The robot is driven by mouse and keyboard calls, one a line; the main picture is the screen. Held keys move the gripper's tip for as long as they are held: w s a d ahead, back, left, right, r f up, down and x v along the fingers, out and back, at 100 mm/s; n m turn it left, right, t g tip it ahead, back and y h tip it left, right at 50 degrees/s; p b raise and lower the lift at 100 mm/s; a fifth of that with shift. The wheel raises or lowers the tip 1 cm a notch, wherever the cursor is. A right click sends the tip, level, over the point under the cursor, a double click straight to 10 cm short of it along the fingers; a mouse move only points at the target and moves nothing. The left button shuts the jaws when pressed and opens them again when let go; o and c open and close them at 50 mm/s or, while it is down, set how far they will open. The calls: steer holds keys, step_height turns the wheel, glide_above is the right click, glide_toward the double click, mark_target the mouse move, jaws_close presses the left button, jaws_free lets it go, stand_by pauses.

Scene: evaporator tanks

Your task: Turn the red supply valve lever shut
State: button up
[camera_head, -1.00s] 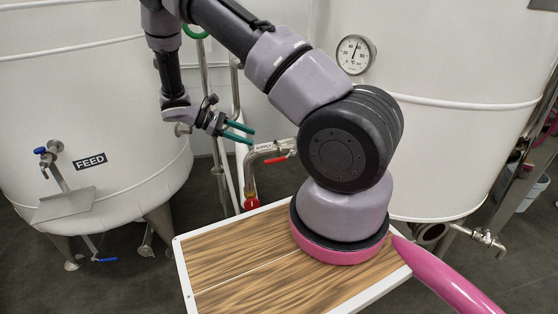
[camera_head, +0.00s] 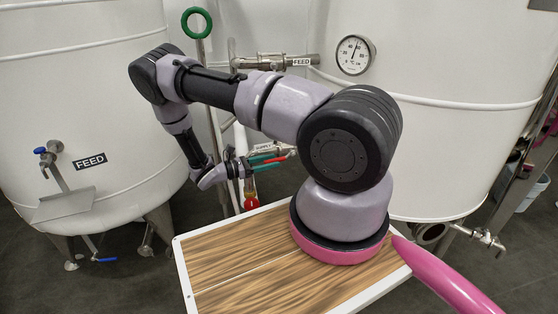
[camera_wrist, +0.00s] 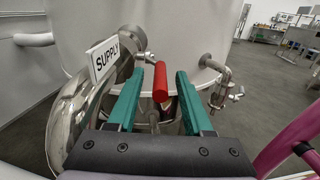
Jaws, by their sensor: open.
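The red supply valve lever (camera_wrist: 160,82) lies between the two green fingers of my gripper (camera_wrist: 158,95) in the wrist view. I see a gap on each side of it, so the open fingers appear not to press on it. In the head view the lever (camera_head: 280,157) shows as a red strip beside the green fingers of my gripper (camera_head: 268,160). The SUPPLY label (camera_wrist: 106,57) is on the steel pipe (camera_wrist: 70,115) left of the lever. The valve body under the lever is mostly hidden.
White tanks stand left (camera_head: 80,110) and right (camera_head: 440,130). A blue-handled valve (camera_head: 48,158) is on the left tank. A steel fitting (camera_wrist: 220,85) is right of my fingers.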

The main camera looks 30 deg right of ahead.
mark_target(284, 159)
steer(key=shift+s+d, duration=0.2)
steer(key=shift+d, duration=1.65)
jaws_close()
steer(key=shift+s, duration=0.15)
